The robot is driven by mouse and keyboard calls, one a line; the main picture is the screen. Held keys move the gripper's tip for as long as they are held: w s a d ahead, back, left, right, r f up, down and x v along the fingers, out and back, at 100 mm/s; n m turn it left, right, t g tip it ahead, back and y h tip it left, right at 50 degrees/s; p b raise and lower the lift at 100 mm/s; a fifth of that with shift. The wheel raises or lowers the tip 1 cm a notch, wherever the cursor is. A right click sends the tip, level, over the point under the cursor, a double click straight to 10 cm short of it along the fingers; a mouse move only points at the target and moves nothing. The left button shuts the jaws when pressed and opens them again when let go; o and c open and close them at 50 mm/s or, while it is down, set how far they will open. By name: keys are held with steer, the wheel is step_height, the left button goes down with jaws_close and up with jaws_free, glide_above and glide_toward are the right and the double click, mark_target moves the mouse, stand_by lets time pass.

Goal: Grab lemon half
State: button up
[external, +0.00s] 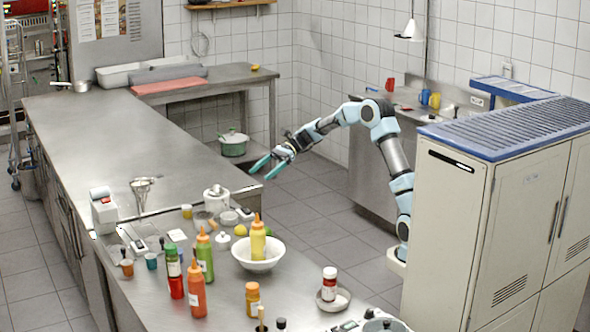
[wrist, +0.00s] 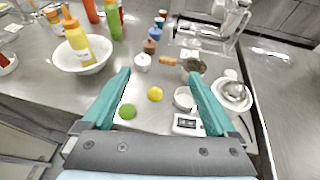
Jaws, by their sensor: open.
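A small yellow rounded piece, which looks like the lemon half (wrist: 155,94), lies on the steel counter in the wrist view, between my fingers in the picture. My gripper (external: 266,169) is open and empty, held in the air above and behind the counter's items. Its two teal fingers also show spread in the wrist view (wrist: 159,73).
A white bowl (external: 252,264) with a yellow bottle (external: 258,238) stands left of the lime in the wrist view. A small white bowl (wrist: 183,98) and a scale (wrist: 188,124) sit close right of the lemon. Sauce bottles (external: 197,288) stand farther off.

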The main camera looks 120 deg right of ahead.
step_height(320, 180, down, 14)
steer(key=p, duration=0.2)
glide_toward(240, 229)
steer(key=w+f, duration=0.2)
steer(key=shift+w+d, duration=0.35)
steer(key=shift+w, duration=0.05)
steer(key=p+x, duration=0.1)
steer(key=x, duration=0.3)
steer(key=shift+f, duration=0.2)
steer(key=c, duration=1.4)
